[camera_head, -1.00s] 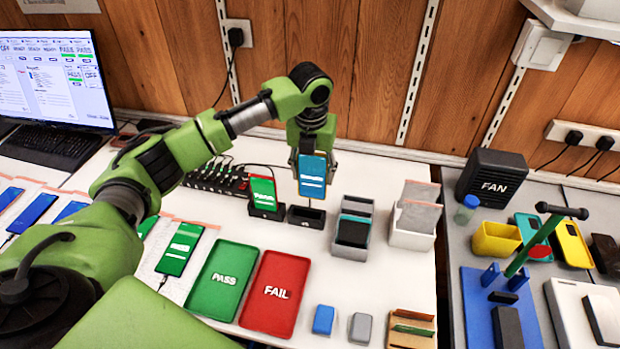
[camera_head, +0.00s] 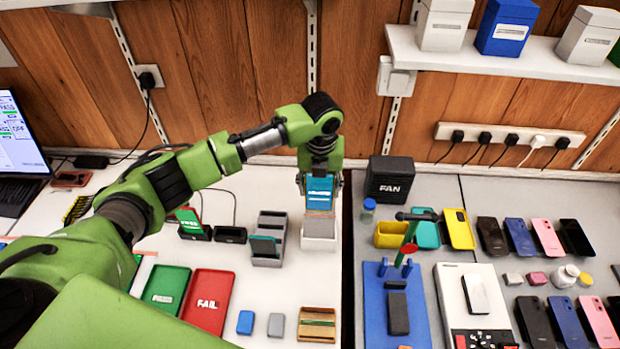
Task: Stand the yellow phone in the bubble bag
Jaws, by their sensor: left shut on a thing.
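My left gripper (camera_head: 320,178) is shut on a phone with a blue lit screen (camera_head: 320,193), held upright. The phone is right above or partly in a greyish bubble bag (camera_head: 320,225); I cannot tell how deep its lower end reaches. The bag stands in a white box (camera_head: 319,243) near the right edge of the white table. The body colour of the held phone does not show. My right gripper is not in view.
Green (camera_head: 166,288) and red (camera_head: 208,299) trays lie in front left. A black dock (camera_head: 230,235) stands further left.

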